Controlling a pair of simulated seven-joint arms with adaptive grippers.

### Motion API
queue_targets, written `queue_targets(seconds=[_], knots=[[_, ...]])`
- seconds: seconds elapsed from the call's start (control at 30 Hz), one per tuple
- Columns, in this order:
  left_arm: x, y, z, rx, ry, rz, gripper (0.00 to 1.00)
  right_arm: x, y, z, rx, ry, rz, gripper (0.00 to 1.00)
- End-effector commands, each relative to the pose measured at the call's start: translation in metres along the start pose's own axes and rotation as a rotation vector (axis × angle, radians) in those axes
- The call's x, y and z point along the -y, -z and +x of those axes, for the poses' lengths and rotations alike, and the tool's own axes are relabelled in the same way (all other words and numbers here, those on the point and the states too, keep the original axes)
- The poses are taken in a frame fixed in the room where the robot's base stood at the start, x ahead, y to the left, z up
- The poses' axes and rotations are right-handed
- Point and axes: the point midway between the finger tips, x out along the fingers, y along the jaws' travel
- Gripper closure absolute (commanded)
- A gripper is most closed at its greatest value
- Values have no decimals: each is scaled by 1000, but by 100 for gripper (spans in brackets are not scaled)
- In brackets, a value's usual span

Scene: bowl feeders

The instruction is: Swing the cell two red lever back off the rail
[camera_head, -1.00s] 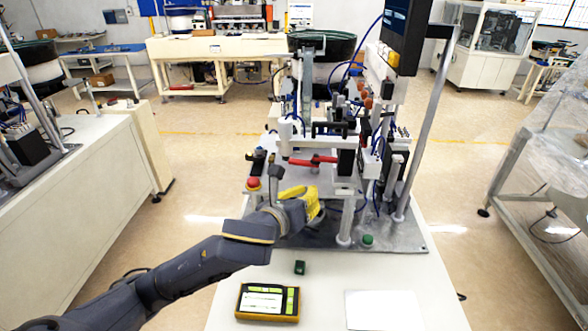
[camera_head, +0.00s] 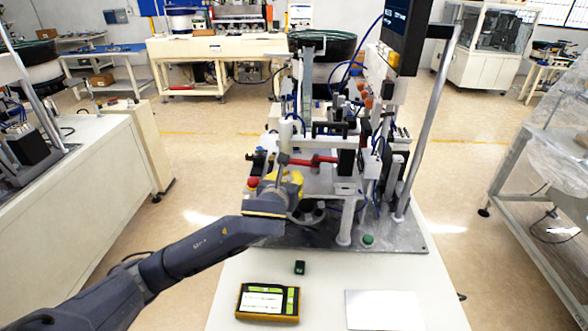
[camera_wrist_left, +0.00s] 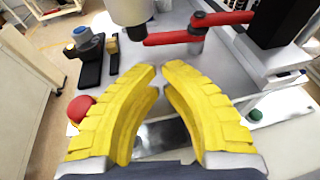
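The red lever (camera_head: 318,160) lies across the rail of the machine on the table, roughly level; it also shows at the top of the left wrist view (camera_wrist_left: 195,28), with a grey pivot on it. My left gripper (camera_head: 290,178) has yellow fingers and is just below and in front of the lever's left end, partly hidden by my wrist in the head view. In the left wrist view its fingers (camera_wrist_left: 162,78) are apart with a narrow gap at the tips and nothing between them. The lever is beyond the tips, not touched. My right gripper is not in view.
A red button (camera_wrist_left: 80,108) is at the left of the fingers and a green button (camera_head: 367,240) is at the machine's front edge. A yellow-edged handheld device (camera_head: 267,302), a small dark green block (camera_head: 299,267) and a white sheet (camera_head: 383,310) lie on the table's front.

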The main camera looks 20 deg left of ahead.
Motion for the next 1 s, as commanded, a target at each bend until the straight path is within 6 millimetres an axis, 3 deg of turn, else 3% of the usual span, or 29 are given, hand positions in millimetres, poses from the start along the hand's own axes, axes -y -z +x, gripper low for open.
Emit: queue_targets(seconds=[0.2, 0.4, 1.0], knots=[[0, -5, 32, 0, 0, 0, 100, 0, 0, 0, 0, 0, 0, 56], [1, -10, 49, 0, 1, -1, 100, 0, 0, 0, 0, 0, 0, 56], [0, -12, 56, 0, 1, 0, 100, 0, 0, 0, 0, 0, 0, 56]])
